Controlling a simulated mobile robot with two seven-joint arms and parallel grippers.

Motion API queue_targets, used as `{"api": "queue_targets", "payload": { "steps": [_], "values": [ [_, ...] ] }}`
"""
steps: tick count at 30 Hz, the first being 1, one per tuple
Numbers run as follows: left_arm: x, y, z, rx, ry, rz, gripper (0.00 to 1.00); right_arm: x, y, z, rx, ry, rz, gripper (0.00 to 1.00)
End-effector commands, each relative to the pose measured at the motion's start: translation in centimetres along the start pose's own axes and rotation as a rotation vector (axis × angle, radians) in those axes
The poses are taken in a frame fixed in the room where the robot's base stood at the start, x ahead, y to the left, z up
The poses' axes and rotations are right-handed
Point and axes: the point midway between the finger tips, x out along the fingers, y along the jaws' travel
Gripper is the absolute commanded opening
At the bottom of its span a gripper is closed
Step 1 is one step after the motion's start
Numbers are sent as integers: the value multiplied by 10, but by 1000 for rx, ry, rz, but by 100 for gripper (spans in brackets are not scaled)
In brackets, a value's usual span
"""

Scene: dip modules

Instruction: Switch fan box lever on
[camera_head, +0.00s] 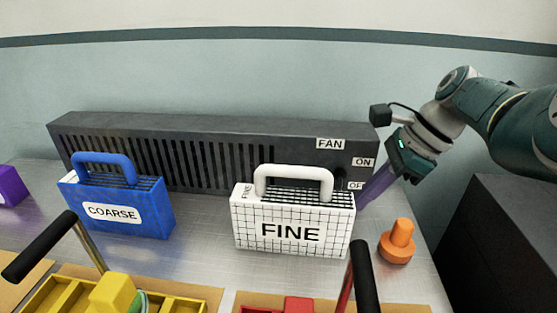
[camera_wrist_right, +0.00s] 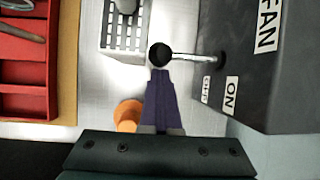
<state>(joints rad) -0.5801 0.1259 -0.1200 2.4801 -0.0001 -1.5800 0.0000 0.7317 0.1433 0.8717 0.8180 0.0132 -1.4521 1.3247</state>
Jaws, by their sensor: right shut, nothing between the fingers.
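The dark fan box (camera_head: 215,125) stands along the wall, with FAN, ON and OFF labels at its right end. In the right wrist view its lever is a metal rod with a black knob (camera_wrist_right: 160,55). The rod sticks out from the box (camera_wrist_right: 285,95) beside the OFF and ON labels. Its exact setting is hard to tell. My right gripper (camera_head: 367,197) is shut and empty, its purple fingers close to the knob in the wrist view (camera_wrist_right: 159,75); contact is unclear. My left gripper is not in view.
A white FINE module (camera_head: 292,245) stands just left of my right fingers, and a blue COARSE module (camera_head: 120,220) further left. An orange knobbed piece (camera_head: 397,245) is at right. Yellow (camera_head: 175,303) and red trays with black handles are in front.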

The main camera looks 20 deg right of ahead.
Motion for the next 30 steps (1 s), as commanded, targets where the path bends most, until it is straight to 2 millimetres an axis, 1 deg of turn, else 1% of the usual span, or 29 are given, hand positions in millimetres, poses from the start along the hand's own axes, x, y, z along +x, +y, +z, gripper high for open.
{"api": "queue_targets", "payload": {
  "steps": [1, 30],
  "values": [
    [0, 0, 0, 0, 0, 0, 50, 0, 1, 3, 0, -7, 7, 0],
    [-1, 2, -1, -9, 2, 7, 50, -3, 4, 2, 18, -6, 43, 0]
  ]
}}
